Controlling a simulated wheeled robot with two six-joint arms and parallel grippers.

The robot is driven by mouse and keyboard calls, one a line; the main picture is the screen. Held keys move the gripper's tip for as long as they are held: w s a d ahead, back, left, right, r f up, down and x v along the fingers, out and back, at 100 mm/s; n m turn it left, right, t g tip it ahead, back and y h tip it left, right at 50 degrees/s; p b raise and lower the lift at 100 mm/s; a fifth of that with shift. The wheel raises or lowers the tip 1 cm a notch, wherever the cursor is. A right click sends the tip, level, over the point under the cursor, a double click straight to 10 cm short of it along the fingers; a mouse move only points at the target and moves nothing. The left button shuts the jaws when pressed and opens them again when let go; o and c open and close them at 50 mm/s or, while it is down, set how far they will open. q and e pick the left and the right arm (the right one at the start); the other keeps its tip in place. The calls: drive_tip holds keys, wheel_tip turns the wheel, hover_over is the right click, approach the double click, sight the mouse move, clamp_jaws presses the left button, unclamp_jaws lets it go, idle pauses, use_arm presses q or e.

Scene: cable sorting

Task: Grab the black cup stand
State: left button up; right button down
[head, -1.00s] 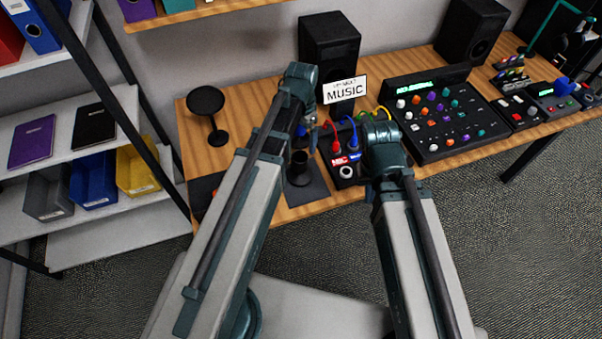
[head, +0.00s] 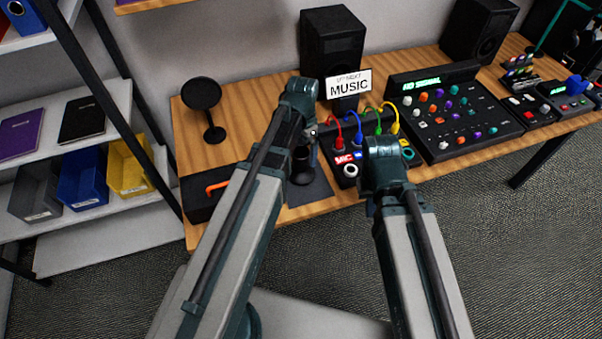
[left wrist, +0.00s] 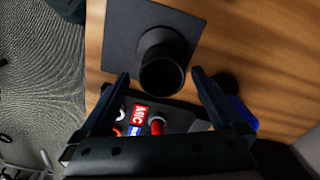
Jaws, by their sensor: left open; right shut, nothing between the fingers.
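The black cup stand (head: 303,175) is an upright, open-topped black cup on a dark square base, near the table's front edge in the head view. It also shows in the left wrist view (left wrist: 162,72), with its square base at the top. My left gripper (left wrist: 160,74) is open. Its two fingertips sit either side of the cup's mouth in that view, with a gap on each side, and nothing is gripped. In the head view my left arm partly covers the cup and hides most of that gripper. My right gripper is hidden behind its own arm.
A box of colored cable plugs (head: 350,168) stands right beside the cup's base. A round black disc on a stand (head: 202,95) and a dark box with an orange handle (head: 208,200) are to the left. A mixer (head: 455,115) and a music sign (head: 348,86) are beyond.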

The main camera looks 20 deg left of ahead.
use_arm(q)
wheel_tip(320, 180, down, 4)
drive_tip(key=b, duration=0.3)
drive_tip(key=shift+a+f, duration=0.15)
clamp_jaws()
idle(0.4)
